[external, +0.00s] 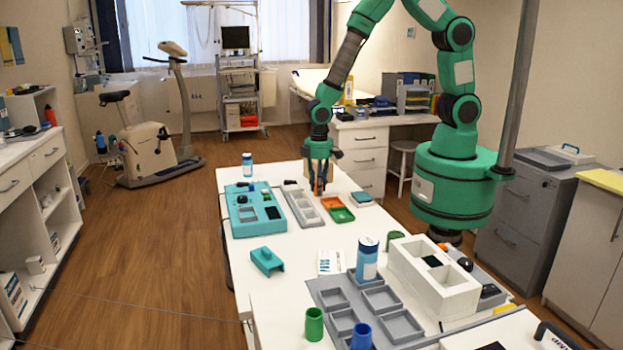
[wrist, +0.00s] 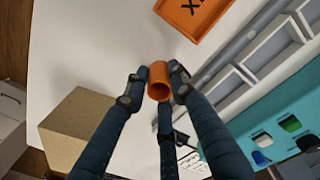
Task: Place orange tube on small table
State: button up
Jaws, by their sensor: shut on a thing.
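The orange tube (wrist: 159,75) is held between the dark fingers of my gripper (wrist: 155,88) in the wrist view, with its open round end facing the camera. In the external view my gripper (external: 319,188) points down over the far part of the long white table (external: 290,236), and the tube is mostly hidden by the fingers. An orange tray with a dark mark (wrist: 196,12) lies near the tube in the wrist view. I cannot tell which surface is the small table; a small white stool (external: 402,147) stands beyond the long table.
A teal block with recesses (external: 256,212) and a grey tray (external: 302,207) lie left of my gripper. A green tray (external: 342,215) sits close by. A tan box (wrist: 78,130) stands left of the fingers in the wrist view. A blue-white bottle (external: 367,260) stands nearer the camera.

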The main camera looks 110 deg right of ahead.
jog(key=o, duration=0.9)
jog(key=shift+f, duration=0.1)
jog(key=r+p, duration=0.2)
jog(key=r, duration=1)
jog(key=shift+a+r+p, duration=0.15)
jog(key=shift+a+p, duration=0.05)
jog(key=shift+p, duration=0.15)
